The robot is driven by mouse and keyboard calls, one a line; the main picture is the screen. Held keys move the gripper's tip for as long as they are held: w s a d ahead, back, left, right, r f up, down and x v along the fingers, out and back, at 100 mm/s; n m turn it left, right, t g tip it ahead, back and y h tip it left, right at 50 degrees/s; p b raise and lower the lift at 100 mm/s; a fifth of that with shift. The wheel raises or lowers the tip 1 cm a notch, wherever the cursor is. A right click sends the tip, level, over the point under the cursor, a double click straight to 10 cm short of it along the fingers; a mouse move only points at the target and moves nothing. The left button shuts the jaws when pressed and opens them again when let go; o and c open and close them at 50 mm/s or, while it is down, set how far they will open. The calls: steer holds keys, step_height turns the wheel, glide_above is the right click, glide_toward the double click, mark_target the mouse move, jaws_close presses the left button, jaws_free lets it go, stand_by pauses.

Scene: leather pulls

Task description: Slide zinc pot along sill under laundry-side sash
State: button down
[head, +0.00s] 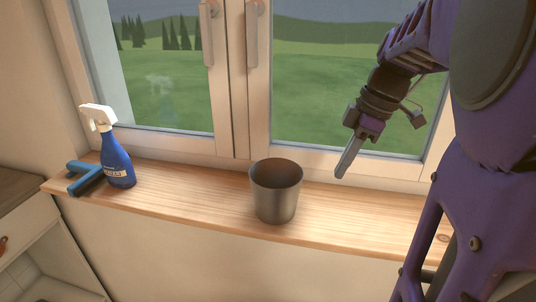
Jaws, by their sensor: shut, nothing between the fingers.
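The zinc pot (275,199) is a grey metal pot, open at the top and upright on the wooden sill (205,205). It stands a little right of the meeting point of the two window sashes. The left sash (160,135) and the right sash (350,148) both look shut; which one is laundry-side I cannot tell. My gripper (342,174) is shut and empty, pointing down and left. It is to the right of the pot, apart from it, around the height of the pot's rim in the picture.
A blue spray bottle (117,165) with a white head and a blue squeegee (84,178) are at the sill's left end. The sill between bottle and pot is clear. Two handles (208,35) hang on the frames above. A cabinet (35,240) is at lower left.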

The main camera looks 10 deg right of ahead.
steer(key=b+x, duration=0.1)
steer(key=x, duration=0.8)
steer(key=shift+a+f+b, duration=0.15)
steer(key=shift+f+b, duration=0.2)
steer(key=a, duration=0.1)
steer(key=w+a, duration=0.1)
steer(key=a, duration=0.1)
steer(key=shift+w, duration=0.2)
steer(key=shift+w+a, duration=0.15)
steer(key=shift+a, duration=0.15)
steer(key=w+a+p, duration=0.1)
steer(key=w+a, duration=0.2)
steer(key=a, duration=0.5)
steer(key=w+a+p, duration=0.1)
steer(key=w+a, duration=0.3)
steer(key=a, duration=0.4)
steer(key=w+a+p, duration=0.1)
steer(key=w+a, duration=0.3)
steer(key=a, duration=0.3)
steer(key=shift+w+a, duration=0.2)
steer(key=shift+a, duration=0.2)
steer(key=shift+s+d, duration=0.1)
steer(key=shift+d, duration=0.05)
